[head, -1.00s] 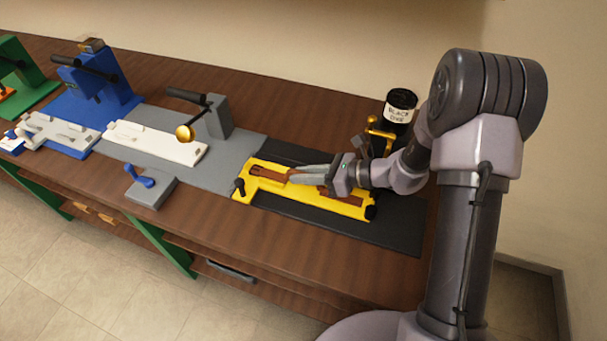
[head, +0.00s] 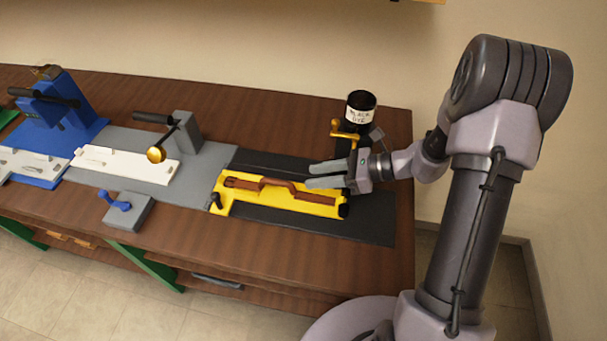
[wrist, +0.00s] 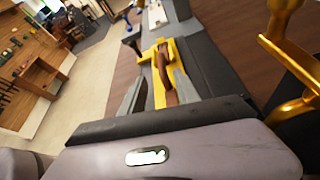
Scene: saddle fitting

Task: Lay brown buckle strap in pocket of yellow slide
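The brown buckle strap (head: 278,187) lies lengthwise along the yellow slide (head: 222,204). Its middle bends up in a raised hump, and I cannot tell whether it is fully down in the pocket. In the wrist view the strap (wrist: 164,75) shows over the yellow slide (wrist: 151,54), between my fingers. My gripper (head: 312,176) is just right of and behind the strap's middle in the head view. Its fingers are apart and nothing is held between them.
A bottle labelled black dye (head: 360,112) and a gold-handled clamp (head: 346,134) stand behind my gripper. Left are a grey press with a gold knob (head: 156,154), a white slide (head: 130,166) and a grey block with a blue lever (head: 128,211). The dark mat (head: 365,225) is clear at front right.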

